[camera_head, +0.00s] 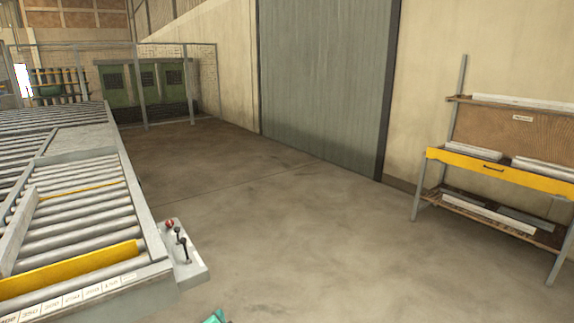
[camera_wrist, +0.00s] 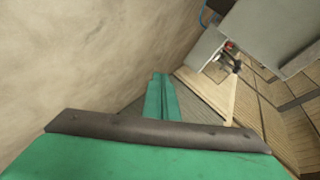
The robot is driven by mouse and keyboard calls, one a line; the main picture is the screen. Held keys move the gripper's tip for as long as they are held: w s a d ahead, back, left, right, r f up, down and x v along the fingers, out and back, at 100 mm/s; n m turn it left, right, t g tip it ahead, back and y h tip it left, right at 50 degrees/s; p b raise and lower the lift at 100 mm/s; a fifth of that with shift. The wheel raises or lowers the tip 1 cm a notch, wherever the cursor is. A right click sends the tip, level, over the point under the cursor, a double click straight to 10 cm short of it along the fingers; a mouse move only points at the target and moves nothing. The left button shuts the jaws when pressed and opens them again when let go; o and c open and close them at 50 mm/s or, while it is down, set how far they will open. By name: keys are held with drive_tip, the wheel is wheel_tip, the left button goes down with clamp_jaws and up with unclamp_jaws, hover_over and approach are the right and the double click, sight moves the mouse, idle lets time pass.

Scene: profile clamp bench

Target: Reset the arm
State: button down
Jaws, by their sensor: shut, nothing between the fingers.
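My gripper (camera_wrist: 160,82) shows in the wrist view as two green fingers pressed together, shut and empty. The fingers point over bare floor, clear of any object. In the head view only a small teal piece of my arm or gripper (camera_head: 215,317) shows at the bottom edge. The rest of the arm is out of that view.
A roller conveyor (camera_head: 155,240) fills the left, with a control box (camera_head: 195,268) bearing a red button and levers at its corner. A bench with white profiles and a yellow front (camera_head: 545,179) stands at right. The concrete floor (camera_head: 310,230) between them is clear.

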drive_tip(key=s+d+f+n+h, duration=0.15)
drive_tip(key=s+d+f, duration=0.3)
drive_tip(key=s, duration=0.45)
drive_tip(key=s+d+f+n+t, duration=0.1)
drive_tip(key=s+d+f+n, duration=0.1)
drive_tip(key=s+d+f, duration=0.5)
drive_tip(key=s+d+f+n, duration=0.1)
drive_tip(key=s+d, duration=0.3)
drive_tip(key=s, duration=0.8)
drive_tip(key=s+d+r+n, duration=0.1)
drive_tip(key=s+r, duration=0.3)
drive_tip(key=s, duration=0.4)
drive_tip(key=s+d+r+n+t+h, duration=0.1)
drive_tip(key=s+r, duration=0.3)
drive_tip(key=s, duration=0.5)
drive_tip(key=s+d+r+n+t+h, duration=0.1)
drive_tip(key=s+d+r+n, duration=0.1)
drive_tip(key=s, duration=0.6)
wheel_tip(320, 180, up, 3)
drive_tip(key=shift+s+d+f+n, duration=0.15)
drive_tip(key=shift+s+d+n, duration=0.15)
drive_tip(key=shift+d, duration=0.55)
